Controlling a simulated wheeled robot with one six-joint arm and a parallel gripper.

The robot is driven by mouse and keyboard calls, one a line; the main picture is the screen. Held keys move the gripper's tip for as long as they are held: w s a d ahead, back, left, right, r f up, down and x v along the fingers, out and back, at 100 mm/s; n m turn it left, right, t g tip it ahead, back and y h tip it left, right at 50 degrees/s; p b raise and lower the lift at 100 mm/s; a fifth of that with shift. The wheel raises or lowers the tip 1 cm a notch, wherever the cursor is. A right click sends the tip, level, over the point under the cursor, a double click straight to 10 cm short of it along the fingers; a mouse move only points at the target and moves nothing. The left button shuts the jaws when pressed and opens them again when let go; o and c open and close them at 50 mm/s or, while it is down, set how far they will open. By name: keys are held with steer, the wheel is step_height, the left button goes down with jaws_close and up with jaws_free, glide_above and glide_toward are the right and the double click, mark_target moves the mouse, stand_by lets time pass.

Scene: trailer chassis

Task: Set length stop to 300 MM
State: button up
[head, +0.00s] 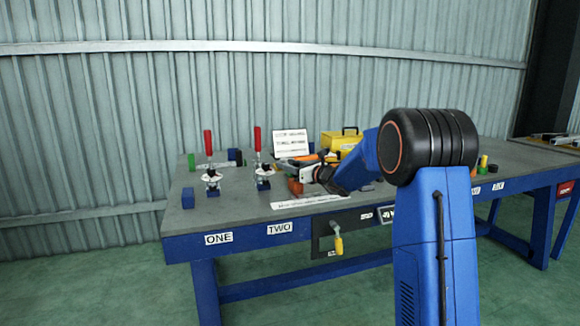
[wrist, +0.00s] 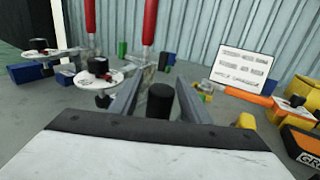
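My gripper (head: 287,167) reaches left over the workbench, just right of the toggle clamp above the label TWO. In the wrist view its two grey fingers (wrist: 155,92) stand apart. A black upright cylinder (wrist: 160,103) shows between them; I cannot tell whether either finger touches it. I cannot make out a length stop for certain or read any 300 MM mark. Two red-handled clamps (head: 208,145) and (head: 258,140) stand at the left end of the bench; they also show in the wrist view, partly cut off at the top.
The blue workbench (head: 240,190) has labels ONE (head: 218,239) and TWO (head: 279,227) along its front. A white sign (head: 291,142) and yellow toolbox (head: 342,139) stand behind my gripper. A blue block (head: 188,198) sits near the left edge. A yellow-handled tool (head: 338,243) hangs in front.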

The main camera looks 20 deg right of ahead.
steer(key=v, duration=1.7)
steer(key=shift+s, duration=0.15)
steer(key=shift+c, duration=0.4)
